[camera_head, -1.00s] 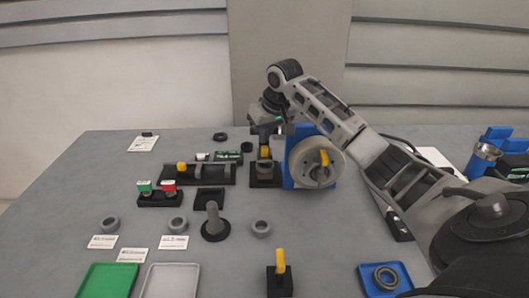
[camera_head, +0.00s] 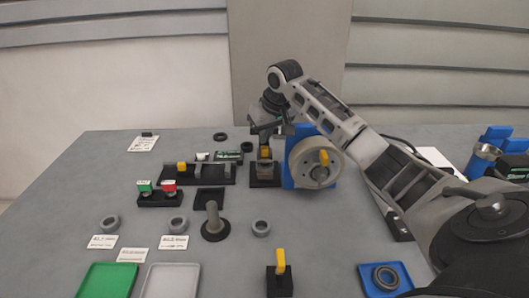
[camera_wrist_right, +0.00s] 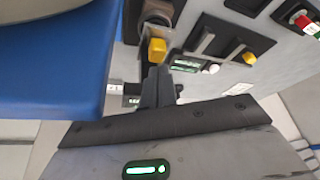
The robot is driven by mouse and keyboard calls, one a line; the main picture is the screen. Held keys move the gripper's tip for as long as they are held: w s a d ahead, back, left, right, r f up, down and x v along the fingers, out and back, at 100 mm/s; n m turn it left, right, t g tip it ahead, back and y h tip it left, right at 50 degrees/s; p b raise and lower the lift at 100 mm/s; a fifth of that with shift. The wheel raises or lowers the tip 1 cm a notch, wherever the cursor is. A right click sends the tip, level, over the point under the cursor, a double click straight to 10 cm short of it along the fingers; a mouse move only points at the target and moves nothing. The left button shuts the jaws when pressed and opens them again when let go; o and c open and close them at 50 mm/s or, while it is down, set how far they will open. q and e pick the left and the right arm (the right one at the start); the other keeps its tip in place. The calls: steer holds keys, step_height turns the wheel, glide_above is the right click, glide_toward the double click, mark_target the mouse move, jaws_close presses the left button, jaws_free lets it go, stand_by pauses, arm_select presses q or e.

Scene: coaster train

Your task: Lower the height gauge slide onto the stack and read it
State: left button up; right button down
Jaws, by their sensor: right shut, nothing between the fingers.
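A black-based fixture (camera_head: 264,181) with a yellow block stands at the table's middle, left of the blue panel. I cannot tell for certain whether it is the height gauge; no scale is readable. My right gripper (camera_head: 266,133) is just above the yellow block in the head view, shut and empty. In the right wrist view its fingers (camera_wrist_right: 157,82) point at the yellow block (camera_wrist_right: 156,50), with a grey round part beyond it. I cannot tell whether the tips touch the block. My left gripper is not in view.
A blue panel with a pale wheel (camera_head: 316,162) stands close right of the gripper. A black rail fixture (camera_head: 205,179) with a yellow knob lies left. A grey post (camera_head: 212,215), loose rings, a yellow-handled block (camera_head: 281,270) and trays (camera_head: 107,280) occupy the front.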

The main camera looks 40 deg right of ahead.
steer(key=shift+f, duration=0.5)
steer(key=shift+r, duration=0.1)
steer(key=shift+r+p, duration=0.4)
steer(key=shift+r, duration=0.9)
step_height(320, 180, up, 6)
steer(key=shift+r, duration=0.2)
